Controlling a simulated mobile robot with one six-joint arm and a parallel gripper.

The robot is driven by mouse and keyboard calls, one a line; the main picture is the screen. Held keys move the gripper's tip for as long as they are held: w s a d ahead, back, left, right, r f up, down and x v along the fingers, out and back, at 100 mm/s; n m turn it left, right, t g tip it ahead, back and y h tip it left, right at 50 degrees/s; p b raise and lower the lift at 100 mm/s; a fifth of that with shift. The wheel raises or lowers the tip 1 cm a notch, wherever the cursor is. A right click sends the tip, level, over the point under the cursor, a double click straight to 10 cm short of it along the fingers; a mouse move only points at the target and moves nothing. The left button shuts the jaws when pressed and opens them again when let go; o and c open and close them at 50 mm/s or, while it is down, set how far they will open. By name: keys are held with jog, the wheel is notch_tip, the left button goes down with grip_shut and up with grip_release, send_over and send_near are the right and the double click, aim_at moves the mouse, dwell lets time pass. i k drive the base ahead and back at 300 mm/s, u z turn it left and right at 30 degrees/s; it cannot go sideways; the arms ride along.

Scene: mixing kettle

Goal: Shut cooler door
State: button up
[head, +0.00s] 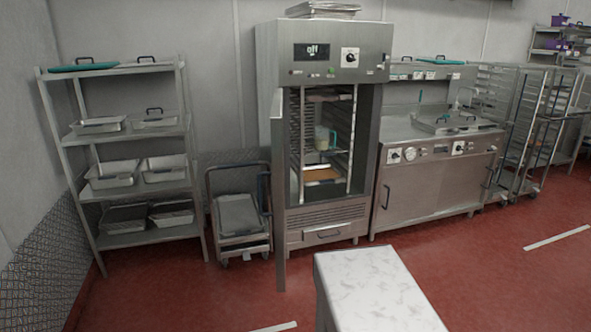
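The tall steel cooler (325,225) stands against the back wall in the head view. Its door (278,200) is wide open, hinged on the left and swung out toward me, so I see it nearly edge-on. A dark handle (263,192) shows on the door's left side. Inside the cooler are racks with a jug (322,138) and a tray with orange-brown contents (322,174). The display on the cooler's top panel is lit. My gripper is not in view.
A cart (240,215) stands close left of the open door. A shelf rack (140,185) with pans is farther left. A steel cooking unit (430,190) and wheeled racks (525,130) stand to the right. Red floor (480,270) is clear at right.

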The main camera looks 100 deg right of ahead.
aim_at(276, 119)
jog(key=z, duration=0.65)
jog(key=k, duration=0.35)
jog(key=z, duration=2.65)
jog(key=k, duration=0.7)
jog(key=u, duration=0.3)
jog(key=i, duration=0.55)
jog(key=u, duration=0.1)
